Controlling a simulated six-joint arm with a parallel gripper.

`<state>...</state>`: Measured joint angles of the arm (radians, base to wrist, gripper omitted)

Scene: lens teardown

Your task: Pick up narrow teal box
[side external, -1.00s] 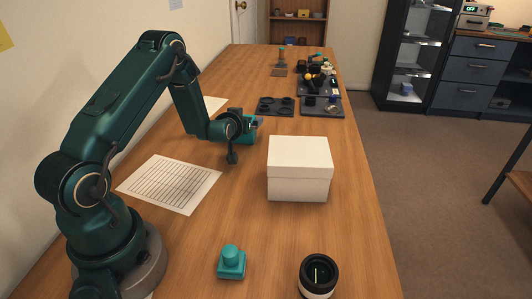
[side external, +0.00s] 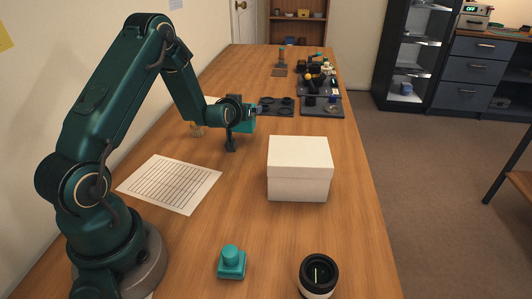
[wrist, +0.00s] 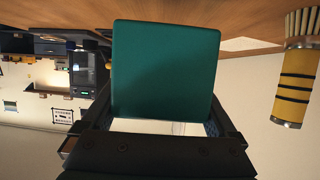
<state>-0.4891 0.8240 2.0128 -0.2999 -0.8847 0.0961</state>
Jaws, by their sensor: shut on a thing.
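The narrow teal box (wrist: 165,68) fills the middle of the wrist view, held between the fingers of my gripper (wrist: 165,125). In the side external view, the teal box (side external: 246,125) shows partly behind my gripper (side external: 240,122), raised above the table. My gripper is shut on it. Parts of the box are hidden by the gripper and wrist.
A white lidded box (side external: 299,170) stands to the right and nearer the camera. A lined sheet (side external: 170,184), a small teal knobbed piece (side external: 231,262) and a black lens (side external: 318,275) lie nearer. Dark trays (side external: 322,107) with parts stand farther back. A yellow banded bundle (wrist: 296,85) shows in the wrist view.

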